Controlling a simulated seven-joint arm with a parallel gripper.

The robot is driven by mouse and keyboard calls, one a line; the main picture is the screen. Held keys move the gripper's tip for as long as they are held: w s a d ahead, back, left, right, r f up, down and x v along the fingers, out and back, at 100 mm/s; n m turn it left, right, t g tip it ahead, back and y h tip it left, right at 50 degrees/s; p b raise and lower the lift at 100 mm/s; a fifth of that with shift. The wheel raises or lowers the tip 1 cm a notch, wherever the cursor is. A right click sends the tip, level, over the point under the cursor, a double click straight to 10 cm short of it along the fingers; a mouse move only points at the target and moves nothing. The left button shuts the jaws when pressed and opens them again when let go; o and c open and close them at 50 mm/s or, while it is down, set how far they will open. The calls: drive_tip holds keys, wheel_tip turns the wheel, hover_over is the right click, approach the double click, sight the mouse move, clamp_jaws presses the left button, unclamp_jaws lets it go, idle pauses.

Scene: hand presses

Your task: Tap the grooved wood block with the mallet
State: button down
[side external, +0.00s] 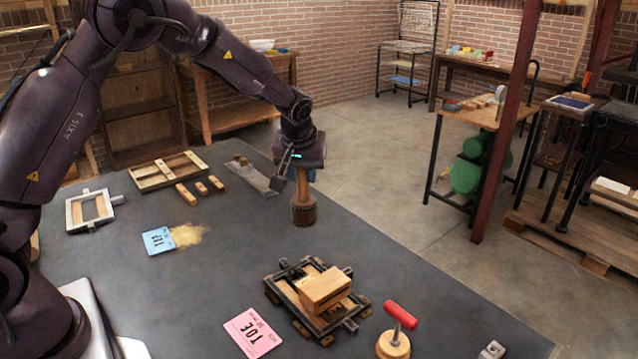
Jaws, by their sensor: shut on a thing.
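My gripper (302,170) points down at the far right part of the dark table. It is shut on the upright handle of the wooden mallet (303,210), whose round brown head hangs lowest. I cannot tell whether the head touches the table. The grooved wood block (326,288) is light wood with a line along its side. It lies on a black metal frame (290,302) with wood pieces in it, nearer the camera. The mallet is apart from the block, farther back on the table.
A red-handled tool (400,315) on a round wooden base and a small metal block (492,350) are at front right. A pink card (252,332) lies left of the frame. A blue card (158,241), wooden strips (186,194) and a metal plate (250,175) lie farther back.

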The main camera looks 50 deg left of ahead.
drive_tip(key=s+d+r, duration=0.1)
drive_tip(key=s+r, duration=0.2)
drive_tip(key=s, duration=0.3)
drive_tip(key=d+f, duration=0.4)
drive_tip(key=d, duration=0.9)
drive_tip(key=shift+d, duration=0.15)
drive_tip(key=shift+w, duration=0.1)
drive_tip(key=shift+r, duration=0.2)
idle(0.8)
